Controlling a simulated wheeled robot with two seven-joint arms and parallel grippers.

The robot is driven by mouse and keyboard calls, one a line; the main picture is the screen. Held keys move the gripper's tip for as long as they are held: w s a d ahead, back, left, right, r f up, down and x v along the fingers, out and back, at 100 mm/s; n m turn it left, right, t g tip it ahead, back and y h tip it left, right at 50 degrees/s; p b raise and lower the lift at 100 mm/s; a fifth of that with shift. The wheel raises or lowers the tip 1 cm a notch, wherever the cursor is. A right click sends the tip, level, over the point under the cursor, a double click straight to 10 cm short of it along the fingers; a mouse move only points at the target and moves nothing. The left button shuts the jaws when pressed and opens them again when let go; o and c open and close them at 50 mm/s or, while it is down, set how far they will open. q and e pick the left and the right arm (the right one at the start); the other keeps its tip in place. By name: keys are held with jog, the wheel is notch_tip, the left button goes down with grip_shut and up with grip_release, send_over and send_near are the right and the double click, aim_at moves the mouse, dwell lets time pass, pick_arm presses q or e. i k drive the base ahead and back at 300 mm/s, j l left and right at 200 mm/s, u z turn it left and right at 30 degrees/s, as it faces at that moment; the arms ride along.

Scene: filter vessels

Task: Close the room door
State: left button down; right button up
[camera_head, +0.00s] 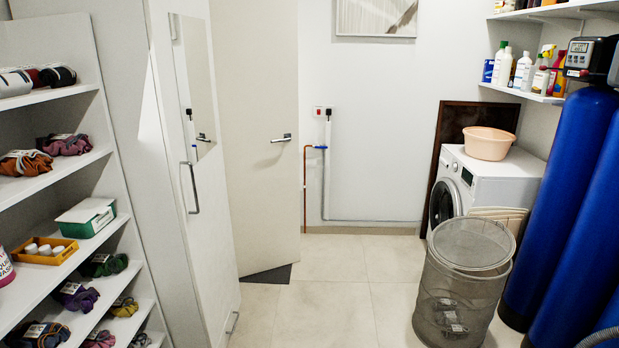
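The room door (255,190) is a tall cream panel in the back left of the view. Neither of my grippers is in view.
The white cabinet (180,230) and an open shelf unit (60,190) line the left side. A mesh basket (455,300), a washing machine (490,185) and blue tanks (565,190) stand at the right. The tiled floor (335,290) between them is clear.

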aim_at(255, 48)
jog(key=i, duration=2.75)
jog(key=i+z, duration=0.15)
jog(key=i, duration=0.35)
jog(key=i+j+z, duration=0.1)
jog(key=i, duration=0.35)
jog(key=i+j+z, duration=0.15)
jog(key=i, duration=0.35)
jog(key=i+j+z, duration=0.1)
jog(key=i, duration=0.35)
jog(key=j, duration=0.1)
